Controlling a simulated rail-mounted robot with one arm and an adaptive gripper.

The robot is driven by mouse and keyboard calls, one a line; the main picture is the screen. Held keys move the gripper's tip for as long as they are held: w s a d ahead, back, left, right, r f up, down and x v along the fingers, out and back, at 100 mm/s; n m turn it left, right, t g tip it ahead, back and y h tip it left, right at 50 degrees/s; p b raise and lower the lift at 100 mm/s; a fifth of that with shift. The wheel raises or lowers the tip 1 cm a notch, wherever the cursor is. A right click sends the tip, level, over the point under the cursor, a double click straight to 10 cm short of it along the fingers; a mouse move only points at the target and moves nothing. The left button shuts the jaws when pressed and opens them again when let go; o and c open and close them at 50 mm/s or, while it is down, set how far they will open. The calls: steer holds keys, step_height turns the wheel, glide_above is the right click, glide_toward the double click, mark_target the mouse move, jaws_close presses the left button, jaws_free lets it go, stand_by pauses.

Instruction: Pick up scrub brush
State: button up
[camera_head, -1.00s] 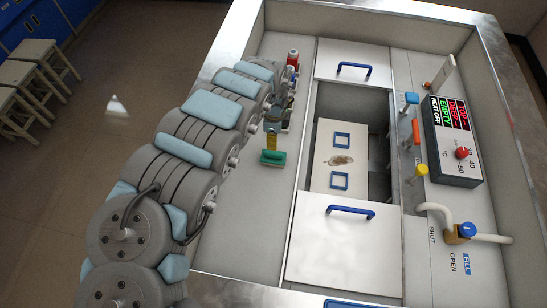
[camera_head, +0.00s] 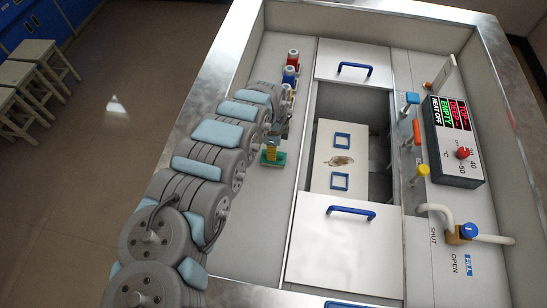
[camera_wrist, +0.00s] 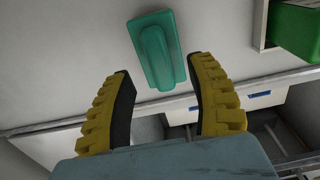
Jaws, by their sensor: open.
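The scrub brush is a green block with a raised handle, seen in the wrist view (camera_wrist: 155,50) lying on the pale surface. It also shows in the head view (camera_head: 277,160), on the left ledge of the basin, partly covered by my gripper. My gripper (camera_wrist: 161,67) has two yellow fingers with black pads, spread apart and empty. In the wrist view the brush lies just beyond the fingertips, between their lines. In the head view the yellow fingers (camera_head: 271,151) overlap the brush; I cannot tell whether they touch it.
Several small bottles, including a red one (camera_head: 292,57), stand behind my gripper on the ledge. An open pit with a white board (camera_head: 337,167) lies to the right, between panels with blue handles (camera_head: 350,210). A control box (camera_head: 451,140) stands at far right.

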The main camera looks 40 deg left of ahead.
steer(key=shift+f, duration=1.95)
jaws_close()
